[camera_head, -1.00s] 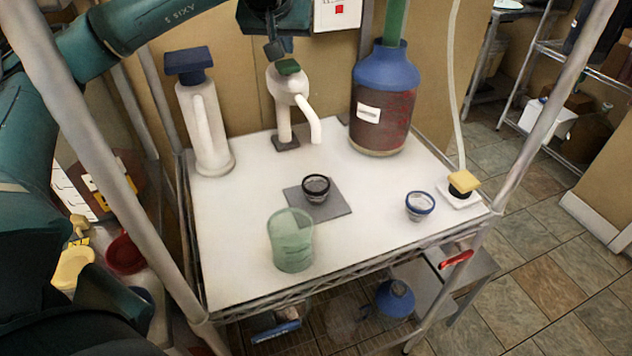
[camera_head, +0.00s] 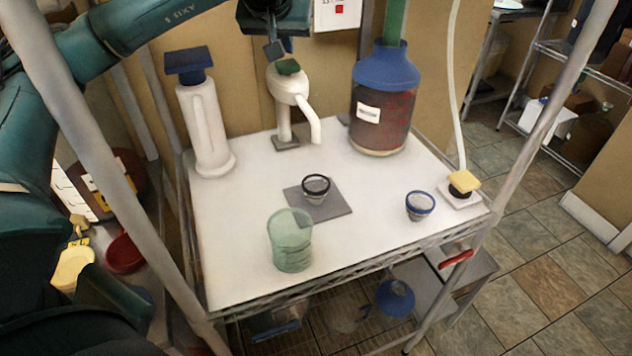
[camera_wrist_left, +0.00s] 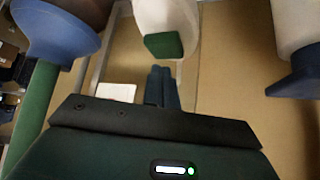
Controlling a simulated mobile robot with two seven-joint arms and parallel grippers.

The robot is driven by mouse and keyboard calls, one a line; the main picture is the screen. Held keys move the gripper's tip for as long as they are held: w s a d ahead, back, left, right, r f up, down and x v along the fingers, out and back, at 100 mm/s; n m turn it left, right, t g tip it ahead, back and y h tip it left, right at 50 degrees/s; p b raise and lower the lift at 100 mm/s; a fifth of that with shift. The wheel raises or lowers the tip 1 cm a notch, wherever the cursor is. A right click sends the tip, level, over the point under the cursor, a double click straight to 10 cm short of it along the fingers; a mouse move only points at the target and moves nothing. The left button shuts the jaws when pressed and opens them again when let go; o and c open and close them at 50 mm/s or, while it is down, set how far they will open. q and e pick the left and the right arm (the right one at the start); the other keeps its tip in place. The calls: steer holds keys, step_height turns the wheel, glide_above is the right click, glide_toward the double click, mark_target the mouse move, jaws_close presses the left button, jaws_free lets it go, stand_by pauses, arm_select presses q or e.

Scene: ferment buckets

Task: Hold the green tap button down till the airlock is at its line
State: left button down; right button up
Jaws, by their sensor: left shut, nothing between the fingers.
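The green tap button (camera_head: 289,67) sits on top of the white tap (camera_head: 287,90), whose spout points down and to the right. My left gripper (camera_head: 275,50) is shut and empty, its fingertips just above and beside the button, seemingly apart from it. In the left wrist view the button (camera_wrist_left: 163,46) lies just beyond the closed fingertips (camera_wrist_left: 160,70). A small clear cup with a black rim (camera_head: 316,188), seemingly the airlock, stands on a grey mat (camera_head: 332,207) in front of the spout. I cannot make out its line or its level. My right gripper is not in view.
A white pump with a blue top (camera_head: 205,130) stands left of the tap. A blue-shouldered jar of dark red contents (camera_head: 382,115) stands right. A green tumbler (camera_head: 290,242), blue-rimmed cup (camera_head: 420,206) and yellow-topped piece (camera_head: 463,182) share the white table (camera_head: 240,215). Metal posts flank it.

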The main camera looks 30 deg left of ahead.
arm_select(q)
steer(key=shift+f, duration=0.25)
steer(key=shift+f+b, duration=0.7)
steer(key=shift+f, duration=0.2)
stand_by(1.0)
stand_by(1.8)
step_height(320, 180, up, 6)
steer(key=p, duration=0.5)
steer(key=shift+r, duration=0.1)
